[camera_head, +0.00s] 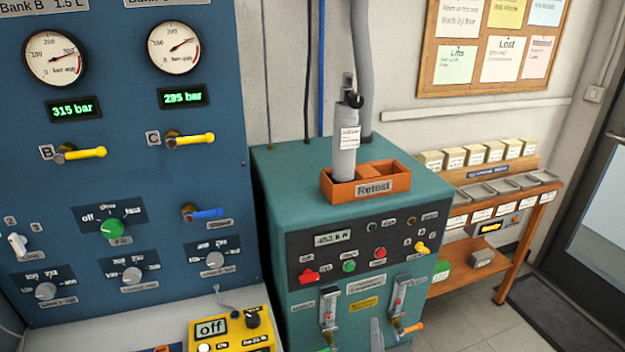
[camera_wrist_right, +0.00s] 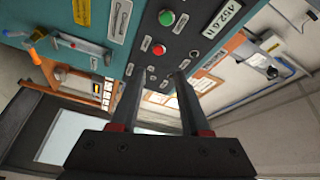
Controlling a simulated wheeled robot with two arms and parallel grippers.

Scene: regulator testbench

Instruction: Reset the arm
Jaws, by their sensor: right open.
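My right gripper (camera_wrist_right: 157,100) is open and empty in the right wrist view, its two dark fingers apart. Beyond the fingertips is the front panel of the teal test console (camera_head: 275,190), seen turned on its side. The green button (camera_wrist_right: 166,17) and the red button (camera_wrist_right: 159,49) lie past the tips, with a visible gap. In the head view a small grey shape stands at the bottom edge before the console; I cannot tell clearly whether it is part of my right gripper. My left gripper is not in view.
An orange tray (camera_head: 365,188) labelled Retest holds an upright grey cylinder (camera_head: 346,145) on the console. A blue gauge panel (camera_head: 120,200) stands at left, a yellow box (camera_head: 232,334) below it. A wooden shelf (camera_head: 515,237) stands at right. Open floor lies beside the console.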

